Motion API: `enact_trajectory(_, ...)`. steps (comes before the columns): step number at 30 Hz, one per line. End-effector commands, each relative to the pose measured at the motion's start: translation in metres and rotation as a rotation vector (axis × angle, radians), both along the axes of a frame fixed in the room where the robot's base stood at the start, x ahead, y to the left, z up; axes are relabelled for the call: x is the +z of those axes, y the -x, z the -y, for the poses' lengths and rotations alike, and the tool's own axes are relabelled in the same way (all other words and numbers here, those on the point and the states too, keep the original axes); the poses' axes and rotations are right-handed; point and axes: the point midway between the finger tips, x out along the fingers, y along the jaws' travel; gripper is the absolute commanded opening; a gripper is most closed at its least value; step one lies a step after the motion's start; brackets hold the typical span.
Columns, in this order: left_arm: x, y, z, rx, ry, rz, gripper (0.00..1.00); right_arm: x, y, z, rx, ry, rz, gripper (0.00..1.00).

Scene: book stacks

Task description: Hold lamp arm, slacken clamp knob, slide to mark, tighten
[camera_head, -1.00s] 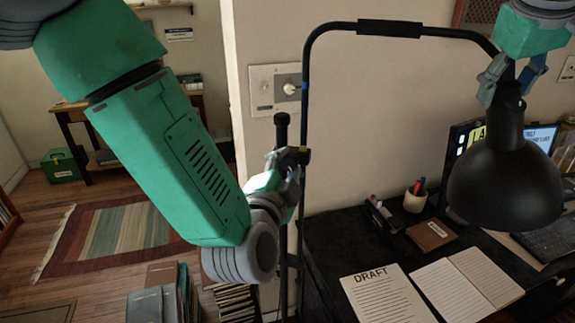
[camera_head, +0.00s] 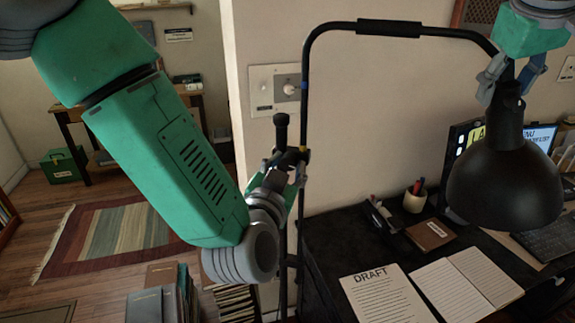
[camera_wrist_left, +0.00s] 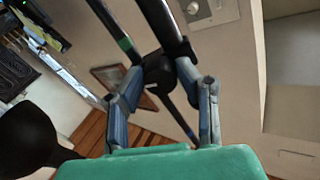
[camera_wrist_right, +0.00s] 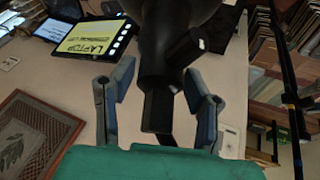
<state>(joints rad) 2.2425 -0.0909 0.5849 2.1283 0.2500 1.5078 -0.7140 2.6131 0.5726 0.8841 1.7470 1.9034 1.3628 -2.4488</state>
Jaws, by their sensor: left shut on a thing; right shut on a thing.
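The black lamp arm (camera_head: 303,120) is a bent tube that rises, crosses to the right and carries a black lamp shade (camera_head: 505,180). A blue band (camera_head: 305,87) marks its upright part. The dark clamp (camera_head: 292,157) sits lower on the upright, beside a short black post. My left gripper (camera_head: 285,168) is at the clamp; in the left wrist view its fingers (camera_wrist_left: 165,95) are shut around the black knob (camera_wrist_left: 158,72). My right gripper (camera_head: 510,78) is shut on the lamp's neck above the shade, and the right wrist view shows the neck (camera_wrist_right: 157,100) between its fingers.
The dark desk (camera_head: 335,235) holds a draft sheet (camera_head: 385,300), an open notebook (camera_head: 468,285), a pen cup (camera_head: 415,198) and a laptop. A wall switch plate (camera_head: 275,90) is behind the lamp arm. Books stand on the floor at lower left.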

Motion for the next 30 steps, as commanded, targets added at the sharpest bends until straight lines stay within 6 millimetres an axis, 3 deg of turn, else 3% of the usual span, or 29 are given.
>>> enact_trajectory(30,-0.0062,0.0036,0.0023,0.001,0.947,-0.191,0.00,0.0035,-0.0011,-0.0003,0.001,-0.001,0.010,0.08)
